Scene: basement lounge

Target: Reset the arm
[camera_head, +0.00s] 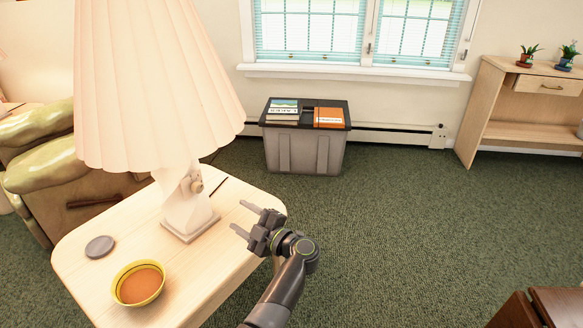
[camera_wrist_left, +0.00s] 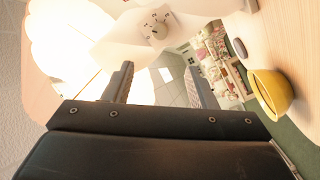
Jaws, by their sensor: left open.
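My left gripper (camera_head: 243,218) is open and empty in the head view. It is over the right edge of the light wooden side table (camera_head: 205,294), to the right of the lamp base. In the left wrist view its two fingers (camera_wrist_left: 158,85) stand apart with nothing between them. The lamp (camera_head: 190,215) has a white base and a large cream pleated shade. It also shows in the left wrist view (camera_wrist_left: 135,42), close beyond the fingers. My right gripper is in neither view.
On the table are a yellow bowl (camera_head: 138,285) with orange inside, a grey disc (camera_head: 100,246) and a thin dark stick (camera_head: 218,187). A grey bin (camera_head: 304,153) with books stands under the window. A wooden shelf (camera_head: 490,115) is at right. Green carpet between is clear.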

